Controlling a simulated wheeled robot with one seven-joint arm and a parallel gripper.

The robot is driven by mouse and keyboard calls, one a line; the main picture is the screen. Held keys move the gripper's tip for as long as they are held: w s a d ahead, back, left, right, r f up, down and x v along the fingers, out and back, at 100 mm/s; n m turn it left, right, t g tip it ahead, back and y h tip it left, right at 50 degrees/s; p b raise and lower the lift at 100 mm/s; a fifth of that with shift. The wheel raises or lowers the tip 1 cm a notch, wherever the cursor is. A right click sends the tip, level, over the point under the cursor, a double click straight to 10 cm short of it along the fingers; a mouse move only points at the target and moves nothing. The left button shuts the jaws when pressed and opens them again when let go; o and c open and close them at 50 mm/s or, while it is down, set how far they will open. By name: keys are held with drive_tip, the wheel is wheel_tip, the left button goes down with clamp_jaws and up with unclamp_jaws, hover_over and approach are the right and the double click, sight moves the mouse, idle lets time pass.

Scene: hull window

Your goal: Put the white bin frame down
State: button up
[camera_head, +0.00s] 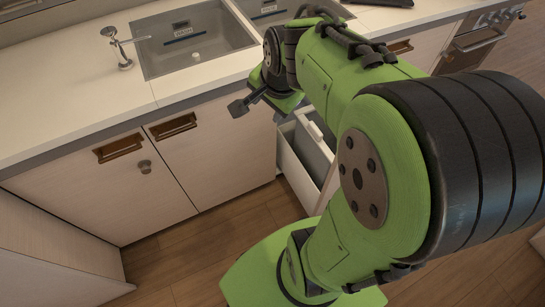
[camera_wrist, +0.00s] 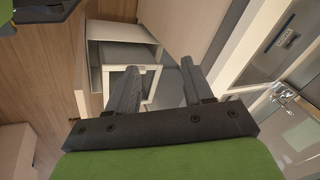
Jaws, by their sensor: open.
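The white bin frame (camera_wrist: 113,72) shows in the wrist view as a pale rim around a grey opening, inside the pull-out cabinet unit; my left finger covers part of it. In the head view, pale bin parts (camera_head: 305,150) show below the counter, partly hidden by my arm. My gripper (camera_wrist: 160,66) is open, with its two dark fingers apart and nothing seen held between them. The fingers appear over or near the frame; I cannot tell whether they touch it. In the head view only a fingertip shows, left of the wrist.
The counter (camera_head: 60,118) with a sink (camera_head: 190,45) and tap (camera_head: 121,50) runs behind my arm. Closed cabinet doors (camera_head: 205,165) with brown handles stand left of the pulled-out unit. An oven (camera_head: 478,45) is at the right. Wood floor (camera_head: 185,250) is clear in front.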

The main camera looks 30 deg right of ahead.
drive_tip(key=s+a+r+n, duration=0.1)
drive_tip(key=s+a+n, duration=0.3)
drive_tip(key=s+n, duration=0.3)
drive_tip(key=s+a+r+n, duration=0.1)
drive_tip(key=s+a+n, duration=0.3)
drive_tip(key=s+n, duration=0.2)
drive_tip(key=shift+s+a+r+n+t+y, duration=0.3)
drive_tip(key=shift+s+n+t+y, duration=0.1)
drive_tip(key=shift+n, duration=0.2)
drive_tip(key=shift+r, duration=0.1)
wheel_tip(320, 180, up, 11)
drive_tip(key=p, duration=1.1)
drive_tip(key=shift+d+r, duration=0.1)
drive_tip(key=shift+d, duration=0.05)
